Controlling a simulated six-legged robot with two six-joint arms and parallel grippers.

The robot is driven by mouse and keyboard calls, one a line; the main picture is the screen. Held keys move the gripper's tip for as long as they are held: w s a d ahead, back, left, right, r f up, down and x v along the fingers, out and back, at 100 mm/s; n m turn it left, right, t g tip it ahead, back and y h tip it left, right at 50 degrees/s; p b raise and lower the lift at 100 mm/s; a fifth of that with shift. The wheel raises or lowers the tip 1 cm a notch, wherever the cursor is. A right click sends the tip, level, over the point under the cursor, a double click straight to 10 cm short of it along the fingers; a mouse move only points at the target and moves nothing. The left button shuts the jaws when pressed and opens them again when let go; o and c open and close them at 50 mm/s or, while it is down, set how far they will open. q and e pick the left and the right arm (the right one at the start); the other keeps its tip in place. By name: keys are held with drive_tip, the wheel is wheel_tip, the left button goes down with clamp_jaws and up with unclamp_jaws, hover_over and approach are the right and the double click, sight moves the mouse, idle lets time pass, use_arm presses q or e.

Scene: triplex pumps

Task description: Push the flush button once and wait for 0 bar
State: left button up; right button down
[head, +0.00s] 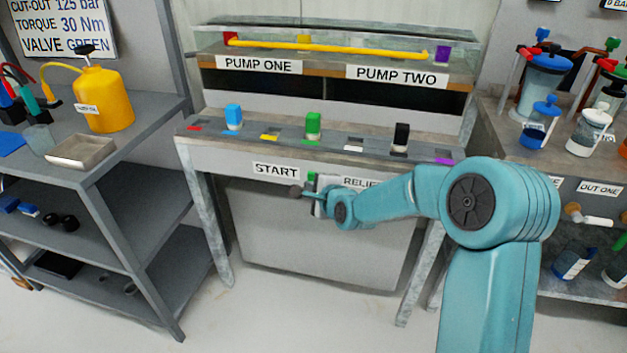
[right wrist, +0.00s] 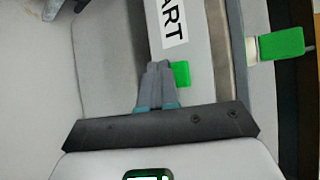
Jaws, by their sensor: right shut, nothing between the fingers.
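A small green button (head: 311,179) sits on the front face of the bench between the START label (head: 276,170) and the RELIEF label, which my arm partly covers. I see no label reading flush. My right gripper (head: 298,190) is shut and empty in front of that face, just below the START label. In the right wrist view its closed fingertips (right wrist: 157,68) are right beside the green button (right wrist: 181,74); I cannot tell whether they touch it. A pressure sign (head: 617,4), cut off at the top right corner, seems to read 0 BAR. My left gripper is out of view.
The bench top (head: 290,133) carries blue, green and black blocks. Above it is a shelf labelled PUMP ONE and PUMP TWO with a yellow bar (head: 330,46). A grey rack with a yellow can (head: 103,98) stands left; another bench with jars (head: 545,80) stands right.

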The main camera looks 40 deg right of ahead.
idle(0.4)
drive_tip(key=shift+w+d+b, duration=0.3)
drive_tip(key=shift+d+b, duration=0.05)
drive_tip(key=shift+b, duration=0.1)
drive_tip(key=shift+w+d, duration=0.15)
drive_tip(key=shift+d, duration=0.05)
idle(0.4)
drive_tip(key=shift+a+b, duration=0.15)
drive_tip(key=shift+b, duration=0.15)
drive_tip(key=shift+s+a, duration=0.4)
drive_tip(key=shift+s, duration=0.05)
